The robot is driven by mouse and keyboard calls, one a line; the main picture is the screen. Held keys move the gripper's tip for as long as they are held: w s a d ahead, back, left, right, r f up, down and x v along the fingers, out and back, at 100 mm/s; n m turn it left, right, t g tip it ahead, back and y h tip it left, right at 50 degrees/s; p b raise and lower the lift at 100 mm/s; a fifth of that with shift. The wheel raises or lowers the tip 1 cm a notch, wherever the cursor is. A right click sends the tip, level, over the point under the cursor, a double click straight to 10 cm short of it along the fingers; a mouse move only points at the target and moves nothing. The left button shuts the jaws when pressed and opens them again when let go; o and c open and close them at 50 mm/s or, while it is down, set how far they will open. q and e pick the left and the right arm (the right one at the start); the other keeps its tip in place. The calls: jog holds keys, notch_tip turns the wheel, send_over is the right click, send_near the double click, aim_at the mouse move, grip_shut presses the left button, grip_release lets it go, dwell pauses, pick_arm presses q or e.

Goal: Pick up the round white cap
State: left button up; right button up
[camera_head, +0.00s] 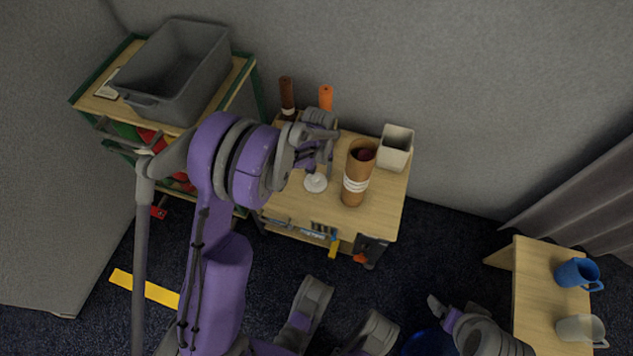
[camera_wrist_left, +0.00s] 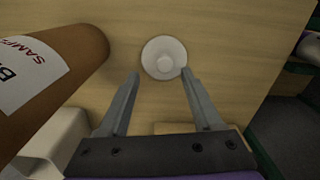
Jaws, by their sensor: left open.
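The round white cap (camera_head: 315,183) lies flat on the small wooden table, left of a brown cylinder. In the head view the left gripper (camera_head: 327,160) hangs over the table just behind the cap. The gap in height between fingertips and cap is hard to judge. Part of my right arm (camera_head: 455,320) shows at the lower right; its jaws are not clear.
The brown cylinder (camera_head: 357,175) with a white label stands close to the cap, and a white square container (camera_head: 397,148) stands behind it. Dark brown (camera_head: 287,95) and orange (camera_head: 326,98) cylinders are at the back. A grey bin (camera_head: 178,70) sits on the left shelf.

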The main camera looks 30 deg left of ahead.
aim_at(316, 178)
pick_arm(q)
jog(key=f, duration=0.1)
jog(key=f+b, duration=0.1)
jog(key=f, duration=0.3)
jog(key=shift+a+b, duration=0.35)
jog(key=shift+a, duration=0.05)
grip_shut()
